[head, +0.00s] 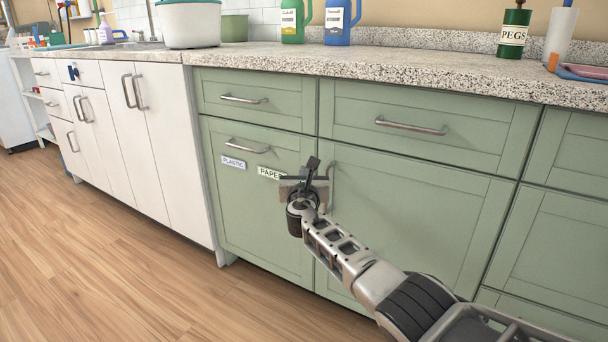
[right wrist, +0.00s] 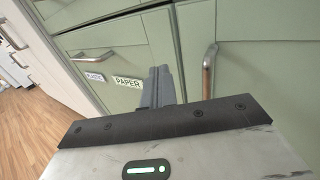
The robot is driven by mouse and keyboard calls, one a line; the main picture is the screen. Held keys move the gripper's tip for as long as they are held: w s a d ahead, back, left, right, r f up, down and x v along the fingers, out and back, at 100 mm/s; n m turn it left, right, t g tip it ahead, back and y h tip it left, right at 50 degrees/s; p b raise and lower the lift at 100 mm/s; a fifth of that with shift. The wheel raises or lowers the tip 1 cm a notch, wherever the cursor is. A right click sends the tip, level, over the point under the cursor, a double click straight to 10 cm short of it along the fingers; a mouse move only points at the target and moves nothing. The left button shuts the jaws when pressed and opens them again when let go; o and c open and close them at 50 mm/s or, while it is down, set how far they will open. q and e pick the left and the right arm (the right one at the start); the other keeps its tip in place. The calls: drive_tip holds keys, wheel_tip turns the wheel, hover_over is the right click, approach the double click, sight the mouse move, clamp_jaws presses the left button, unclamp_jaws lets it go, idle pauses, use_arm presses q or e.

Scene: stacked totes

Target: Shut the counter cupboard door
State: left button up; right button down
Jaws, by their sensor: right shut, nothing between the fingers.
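The green counter cupboard door (head: 420,215) is below a wide drawer in the head view. It looks flush or nearly flush with the fronts around it; a small gap cannot be ruled out. Its upright metal handle (right wrist: 208,70) shows in the right wrist view, to the right of my fingers. My right gripper (head: 312,166) is shut and empty, in front of the seam between this door and the labelled front to its left. Its closed fingers (right wrist: 160,85) point at the green fronts; contact cannot be told. My left gripper is not in view.
A green front (head: 245,205) with PLASTIC and PAPER labels is left of the door. Drawers (head: 425,115) lie above, under the speckled countertop (head: 400,70). White cupboards (head: 160,130) stand further left. The wooden floor (head: 100,250) in front is clear.

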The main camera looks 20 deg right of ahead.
use_arm(q)
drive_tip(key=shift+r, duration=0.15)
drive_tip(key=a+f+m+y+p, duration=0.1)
drive_tip(key=p, duration=0.2)
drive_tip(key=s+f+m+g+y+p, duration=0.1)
drive_tip(key=p, duration=0.2)
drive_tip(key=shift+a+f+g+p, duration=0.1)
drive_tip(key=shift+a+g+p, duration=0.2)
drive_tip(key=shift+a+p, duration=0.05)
use_arm(e)
drive_tip(key=s+a, duration=0.9)
drive_tip(key=a, duration=0.1)
drive_tip(key=shift+s+a, duration=0.2)
